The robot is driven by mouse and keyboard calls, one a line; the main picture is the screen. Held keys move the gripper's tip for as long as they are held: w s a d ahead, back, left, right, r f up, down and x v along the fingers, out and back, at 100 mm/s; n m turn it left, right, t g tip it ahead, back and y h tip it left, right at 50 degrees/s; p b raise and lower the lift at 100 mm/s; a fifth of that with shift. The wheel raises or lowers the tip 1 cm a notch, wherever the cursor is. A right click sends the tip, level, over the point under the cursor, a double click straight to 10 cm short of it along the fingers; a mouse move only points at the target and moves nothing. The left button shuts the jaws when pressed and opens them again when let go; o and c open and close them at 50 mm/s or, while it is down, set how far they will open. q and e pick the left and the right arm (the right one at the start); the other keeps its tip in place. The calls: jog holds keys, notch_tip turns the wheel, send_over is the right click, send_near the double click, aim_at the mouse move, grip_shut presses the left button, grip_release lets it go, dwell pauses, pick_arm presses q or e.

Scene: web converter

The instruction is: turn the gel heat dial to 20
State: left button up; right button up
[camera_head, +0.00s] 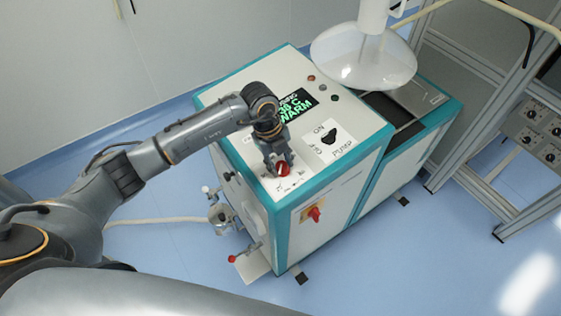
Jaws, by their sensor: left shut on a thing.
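The gel heat dial (282,168) is a small red knob on the white top panel of the teal-edged machine (332,186). My left gripper (279,165) reaches down over the dial from the upper left and is shut on it. The fingers hide part of the dial, and the scale marks around it are too small to read. A display (294,104) on the same panel shows green text that reads like "38 C" and "WARM", partly covered by my left arm. My right gripper is not in view.
A black pump switch (328,136) sits right of the dial. A red and yellow switch (314,213) is on the front face. Valves with red handles (246,252) stick out at the left side. A white dome (363,60) hangs over the back. A metal rack (500,130) stands right.

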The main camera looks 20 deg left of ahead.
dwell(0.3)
pick_arm(q)
jog(key=o, duration=1.1)
jog(key=shift+o, duration=0.2)
notch_tip(320, 180, up, 12)
jog(key=a, duration=0.2)
jog(key=shift+s+a, duration=0.2)
jog(key=shift+s, duration=0.15)
jog(key=shift+f, duration=0.15)
